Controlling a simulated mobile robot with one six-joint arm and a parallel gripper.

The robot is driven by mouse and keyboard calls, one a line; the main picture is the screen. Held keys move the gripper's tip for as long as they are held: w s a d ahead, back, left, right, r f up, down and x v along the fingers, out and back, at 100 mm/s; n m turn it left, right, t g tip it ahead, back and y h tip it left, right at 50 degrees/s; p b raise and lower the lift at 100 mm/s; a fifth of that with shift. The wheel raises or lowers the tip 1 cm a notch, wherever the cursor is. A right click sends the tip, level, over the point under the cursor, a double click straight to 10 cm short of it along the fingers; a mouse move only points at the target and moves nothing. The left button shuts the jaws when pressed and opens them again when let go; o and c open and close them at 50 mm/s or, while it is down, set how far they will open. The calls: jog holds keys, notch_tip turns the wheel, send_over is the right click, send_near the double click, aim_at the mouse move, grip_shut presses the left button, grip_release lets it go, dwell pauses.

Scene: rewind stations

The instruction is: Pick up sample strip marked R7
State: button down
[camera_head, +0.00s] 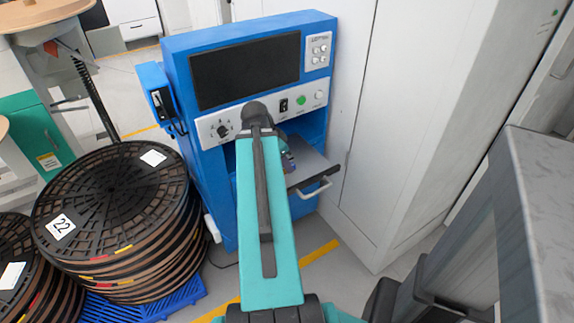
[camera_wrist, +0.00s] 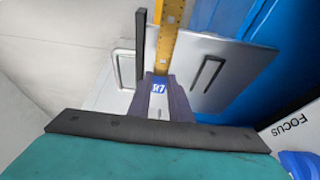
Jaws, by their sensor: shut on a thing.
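The sample strip marked R7 is a narrow yellow-orange strip (camera_wrist: 167,40) with a blue label reading R7 at its near end, in the wrist view. My gripper (camera_wrist: 160,90) is shut on this labelled end, with a dark finger on each side. The strip runs away from the fingers over a grey metal tray (camera_wrist: 225,70). I cannot tell whether its far end touches the tray. In the head view my gripper (camera_head: 287,160) is at the open tray (camera_head: 313,168) of the blue machine, mostly hidden behind my arm, and the strip is hard to make out.
The blue machine (camera_head: 180,60) has a dark screen and a control panel. A tall pale cabinet (camera_head: 405,110) stands close on the right. Stacked dark reels (camera_head: 110,200) on a blue pallet (camera_head: 185,298) stand on the left. The tray's handle (camera_head: 317,186) sticks out.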

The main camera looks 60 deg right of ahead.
jog(key=b, duration=0.5)
jog(key=shift+w+a+f, duration=0.1)
jog(key=shift+w+f, duration=0.1)
jog(key=b, duration=0.5)
jog(key=shift+a, duration=0.3)
jog(key=a+b, duration=0.1)
jog(key=b, duration=0.4)
jog(key=shift+s+a+r+b, duration=0.1)
jog(key=shift+b, duration=0.2)
jog(key=shift+s+a+r+b, duration=0.1)
jog(key=shift+a+r+b, duration=0.2)
jog(key=shift+b, duration=0.65)
jog(key=shift+a, duration=0.1)
